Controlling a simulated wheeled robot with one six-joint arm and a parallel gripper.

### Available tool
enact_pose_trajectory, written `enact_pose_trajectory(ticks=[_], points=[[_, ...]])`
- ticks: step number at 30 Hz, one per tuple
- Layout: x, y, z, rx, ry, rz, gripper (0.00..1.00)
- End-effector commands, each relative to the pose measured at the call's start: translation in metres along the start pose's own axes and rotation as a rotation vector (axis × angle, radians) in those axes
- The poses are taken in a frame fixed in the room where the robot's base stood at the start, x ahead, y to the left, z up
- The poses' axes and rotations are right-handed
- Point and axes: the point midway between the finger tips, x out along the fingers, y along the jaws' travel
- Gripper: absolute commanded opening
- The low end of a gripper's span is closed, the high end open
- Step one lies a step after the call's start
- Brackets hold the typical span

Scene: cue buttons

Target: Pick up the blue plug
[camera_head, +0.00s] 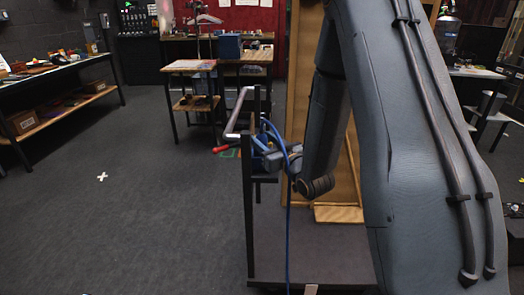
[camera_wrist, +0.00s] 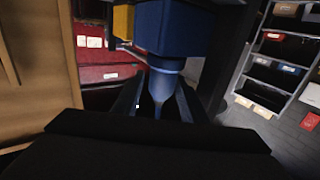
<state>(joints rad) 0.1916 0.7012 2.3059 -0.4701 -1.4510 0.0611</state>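The blue plug (camera_wrist: 164,80) is in the wrist view, a round tapered body below a larger blue block (camera_wrist: 175,28). My gripper (camera_wrist: 160,92) has one dark finger on each side of the plug. The fingertips are close to its sides, but I cannot tell whether they touch it. In the head view my gripper (camera_head: 263,158) is at the black stand (camera_head: 249,215), beside a blue cable (camera_head: 288,235) that hangs down. The plug itself is hard to make out there, among the gripper parts.
A wooden panel (camera_head: 296,80) stands behind my arm. Work tables (camera_head: 190,66) are at the back and a long bench (camera_head: 60,70) is at the left.

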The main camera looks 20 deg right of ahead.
Motion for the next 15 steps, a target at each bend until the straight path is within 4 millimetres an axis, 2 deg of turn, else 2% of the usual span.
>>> enact_pose_trajectory(ticks=[6, 9, 15], points=[[0.032, -0.003, 0.0, -0.001, 0.001, -0.002, 0.39], [0.042, -0.003, 0.001, -0.001, 0.0, -0.001, 0.39], [0.046, -0.003, 0.001, 0.0, 0.0, 0.0, 0.39]])
